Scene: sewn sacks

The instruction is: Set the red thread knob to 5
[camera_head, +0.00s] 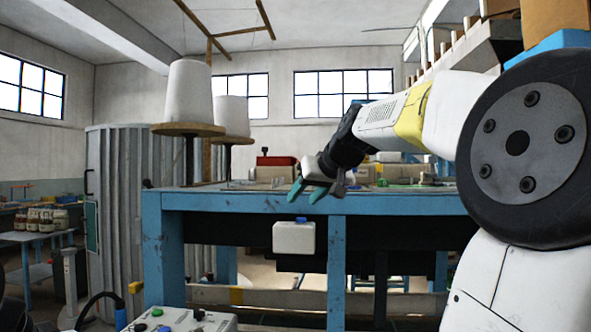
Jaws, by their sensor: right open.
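No red thread knob can be made out clearly. A red-topped block (276,161) with a small dark piece on it stands on the far part of the blue table; I cannot tell whether it carries the knob. My right gripper (308,194) has teal fingertips spread apart, empty, in front of the table's front edge in the picture. Its arm comes in from the right. A grey panel (215,323) with small green, blue and dark knobs shows at the bottom left, cut off by the picture edge. No dial numbers are readable. My left gripper is not visible.
The blue table (400,204) spans the middle. Large white thread cones (190,92) stand on round wooden discs at its left. A white box (294,238) with a blue top piece hangs below the table edge. A corrugated grey cabinet (120,220) stands at left.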

